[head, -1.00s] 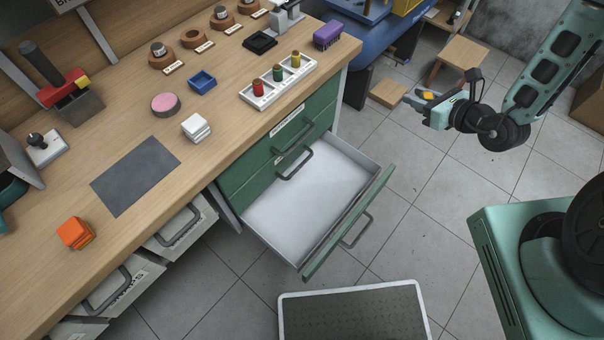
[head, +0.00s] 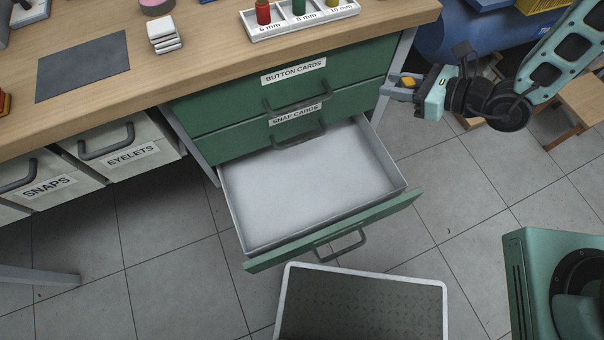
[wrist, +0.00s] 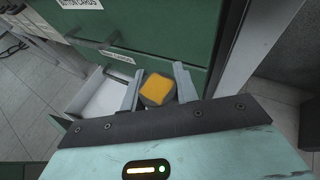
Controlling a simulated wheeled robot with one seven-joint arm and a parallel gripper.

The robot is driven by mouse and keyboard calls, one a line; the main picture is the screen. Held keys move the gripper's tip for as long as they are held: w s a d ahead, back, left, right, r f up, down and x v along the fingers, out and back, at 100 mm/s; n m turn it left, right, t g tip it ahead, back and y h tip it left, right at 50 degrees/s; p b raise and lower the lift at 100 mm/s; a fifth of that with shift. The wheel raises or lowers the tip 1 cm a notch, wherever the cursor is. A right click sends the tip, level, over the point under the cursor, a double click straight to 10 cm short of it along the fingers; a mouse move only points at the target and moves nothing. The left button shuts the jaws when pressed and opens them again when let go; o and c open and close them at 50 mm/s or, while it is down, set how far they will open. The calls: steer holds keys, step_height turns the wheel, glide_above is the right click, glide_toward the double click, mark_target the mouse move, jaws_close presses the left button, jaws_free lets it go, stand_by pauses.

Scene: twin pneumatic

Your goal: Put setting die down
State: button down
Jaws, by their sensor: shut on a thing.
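My gripper (head: 402,88) is shut on the setting die (head: 408,80), a small piece with an orange-yellow top and a grey body. In the wrist view the die (wrist: 156,90) sits between the two grey fingers (wrist: 155,88), with its orange top facing the camera. The gripper holds it in the air, to the right of the green drawer cabinet and above the floor. The die's lower part is mostly hidden in the wrist view.
The lowest green drawer (head: 310,190) stands open and empty. The workbench (head: 215,50) holds a tray of coloured pieces (head: 300,22), white blocks (head: 164,34) and a grey mat (head: 84,66). A framed floor mat (head: 360,305) lies in front. A wooden stool (head: 585,105) stands at right.

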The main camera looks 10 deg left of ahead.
steer(key=s+a+f+n+g+y+b, duration=0.1)
steer(key=s+a+f+n+g+b, duration=0.5)
steer(key=a+f+b, duration=0.45)
steer(key=n+g+b, duration=0.4)
steer(key=g+b, duration=0.2)
steer(key=b, duration=0.4)
glide_above(292, 202)
step_height(292, 202, down, 8)
steer(key=shift+h, duration=0.4)
step_height(292, 202, down, 10)
steer(key=b, duration=0.4)
steer(key=shift+r, duration=0.25)
steer(key=shift+f, duration=0.15)
steer(key=c, duration=1.1)
jaws_free()
steer(key=shift+o, duration=0.2)
